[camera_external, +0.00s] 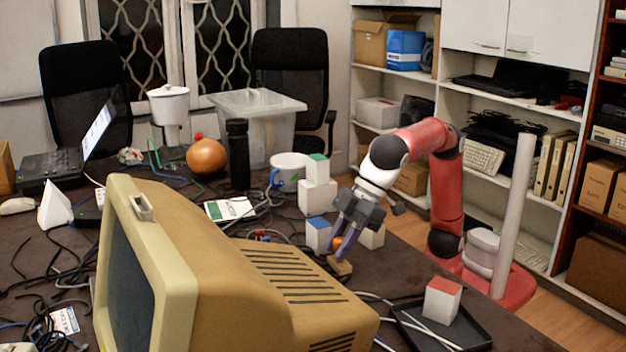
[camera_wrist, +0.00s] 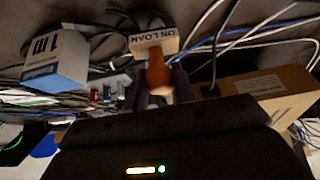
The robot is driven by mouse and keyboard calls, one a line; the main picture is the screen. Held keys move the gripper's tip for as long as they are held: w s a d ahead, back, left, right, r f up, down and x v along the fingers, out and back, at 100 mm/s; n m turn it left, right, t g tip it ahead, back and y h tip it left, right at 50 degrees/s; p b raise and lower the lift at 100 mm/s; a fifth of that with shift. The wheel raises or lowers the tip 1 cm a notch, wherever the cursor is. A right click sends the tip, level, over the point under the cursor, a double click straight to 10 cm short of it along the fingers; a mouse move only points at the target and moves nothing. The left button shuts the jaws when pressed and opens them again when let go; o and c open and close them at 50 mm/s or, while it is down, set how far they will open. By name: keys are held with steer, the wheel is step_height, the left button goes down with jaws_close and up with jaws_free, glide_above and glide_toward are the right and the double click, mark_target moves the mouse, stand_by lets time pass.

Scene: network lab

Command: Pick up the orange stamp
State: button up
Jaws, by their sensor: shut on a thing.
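The orange stamp (camera_wrist: 157,72) has a rounded orange handle and a pale wooden block marked "ON LOAN". In the wrist view it stands between the two fingers of my gripper (camera_wrist: 160,88), which are shut on the handle. In the external view my gripper (camera_external: 342,249) points down at the table behind the beige monitor. The stamp's orange knob (camera_external: 337,242) shows beside a finger, with its wooden block (camera_external: 340,266) just below. I cannot tell whether the block touches the table.
White cubes with coloured faces stand close by: one with a blue face (camera_external: 318,236), and a stack with a green top (camera_external: 317,182). The beige monitor (camera_external: 220,260) fills the front. A black tray (camera_external: 440,325) and a red-topped cube (camera_external: 442,300) are at right. Cables lie around.

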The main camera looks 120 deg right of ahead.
mark_target(340, 239)
step_height(340, 239, up, 18)
steer(key=p, duration=0.4)
